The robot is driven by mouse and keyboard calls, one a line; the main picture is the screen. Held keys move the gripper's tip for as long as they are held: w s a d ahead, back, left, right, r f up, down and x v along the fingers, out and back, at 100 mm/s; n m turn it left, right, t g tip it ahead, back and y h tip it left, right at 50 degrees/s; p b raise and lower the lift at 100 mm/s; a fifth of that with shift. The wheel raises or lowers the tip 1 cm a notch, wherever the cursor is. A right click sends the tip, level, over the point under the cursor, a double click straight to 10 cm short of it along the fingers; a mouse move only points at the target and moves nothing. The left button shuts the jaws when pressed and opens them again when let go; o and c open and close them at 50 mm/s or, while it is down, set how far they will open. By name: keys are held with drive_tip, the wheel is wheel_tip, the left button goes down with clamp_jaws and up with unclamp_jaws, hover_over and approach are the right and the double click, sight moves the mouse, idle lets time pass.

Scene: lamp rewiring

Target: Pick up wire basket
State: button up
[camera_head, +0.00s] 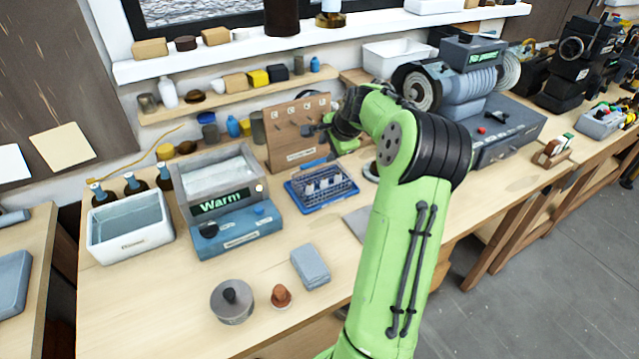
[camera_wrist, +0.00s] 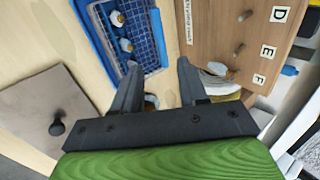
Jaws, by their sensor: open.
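The wire basket (camera_head: 318,204) is blue, with a mesh floor and several small white pieces in it. It sits on the wooden bench in front of the pegboard. In the wrist view, part of the basket (camera_wrist: 146,47) shows at the top, left of centre, beyond the left finger. My gripper (camera_head: 314,129) is above and behind the basket, close to the pegboard, and partly hidden by my wrist. In the wrist view, the fingers of my gripper (camera_wrist: 160,78) are apart with nothing held between them. The basket is not between them.
The pegboard (camera_head: 281,137) with lettered pegs stands close to my gripper; it also shows in the wrist view (camera_wrist: 222,30). The "Warm" unit (camera_head: 238,228) is left of the basket. A grey block (camera_head: 311,267) lies in front. A grey plate (camera_wrist: 45,95) with a black knob shows at left.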

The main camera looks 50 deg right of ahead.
sight(317, 162)
drive_tip(key=x, duration=0.6)
drive_tip(key=shift+w+a+f, duration=0.1)
drive_tip(key=shift+w, duration=0.05)
drive_tip(key=b+x, duration=0.1)
drive_tip(key=x, duration=0.4)
drive_tip(key=shift+w+f, duration=0.15)
drive_tip(key=shift+f, duration=0.1)
drive_tip(key=shift+r, duration=0.1)
drive_tip(key=shift+c, duration=0.9)
clamp_jaws()
